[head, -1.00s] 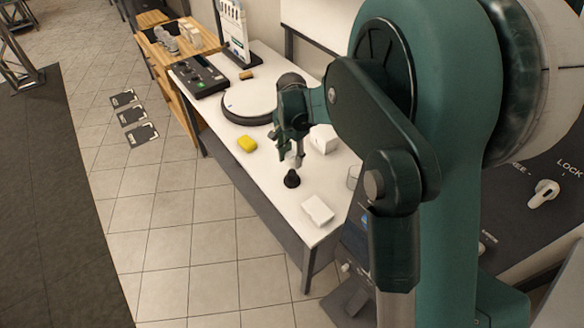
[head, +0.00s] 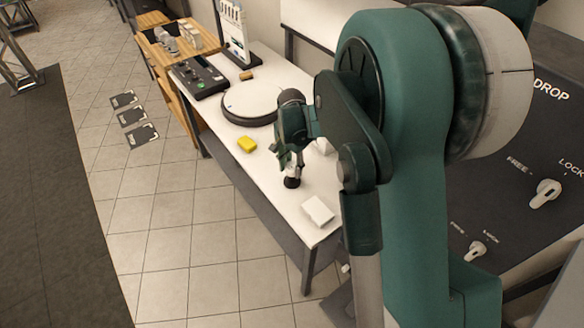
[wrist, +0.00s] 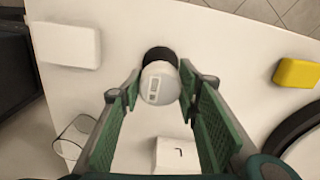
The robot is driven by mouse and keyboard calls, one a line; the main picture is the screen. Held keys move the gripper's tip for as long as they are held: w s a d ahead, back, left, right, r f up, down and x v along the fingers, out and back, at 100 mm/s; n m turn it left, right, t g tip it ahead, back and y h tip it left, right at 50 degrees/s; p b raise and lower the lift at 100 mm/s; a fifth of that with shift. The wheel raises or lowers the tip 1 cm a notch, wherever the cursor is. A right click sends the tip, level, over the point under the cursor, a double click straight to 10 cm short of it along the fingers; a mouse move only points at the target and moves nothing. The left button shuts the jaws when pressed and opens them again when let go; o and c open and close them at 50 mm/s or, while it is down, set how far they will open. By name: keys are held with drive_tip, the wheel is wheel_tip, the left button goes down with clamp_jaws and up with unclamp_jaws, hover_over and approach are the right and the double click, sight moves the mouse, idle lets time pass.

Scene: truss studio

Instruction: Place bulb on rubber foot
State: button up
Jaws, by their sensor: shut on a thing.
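The bulb (wrist: 158,86) is white with a small grey marking and sits between the fingers of my gripper (wrist: 158,84) in the wrist view. My gripper is shut on it. The black rubber foot (wrist: 160,54) shows just past the bulb, partly covered by it. In the head view the foot (head: 292,183) stands on the white table directly beneath my gripper (head: 291,168). The bulb's lower end is at the top of the foot; I cannot tell whether they touch.
A clear glass (wrist: 72,140) and another white box (wrist: 176,154) stand near my gripper in the wrist view.

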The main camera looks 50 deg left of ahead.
sight(292, 166)
drive_tip(key=shift+f, duration=0.15)
drive_tip(key=o, duration=0.9)
wheel_tip(292, 166, up, 12)
drive_tip(key=shift+r+p, duration=0.15)
drive_tip(key=shift+p, duration=0.2)
idle(0.7)
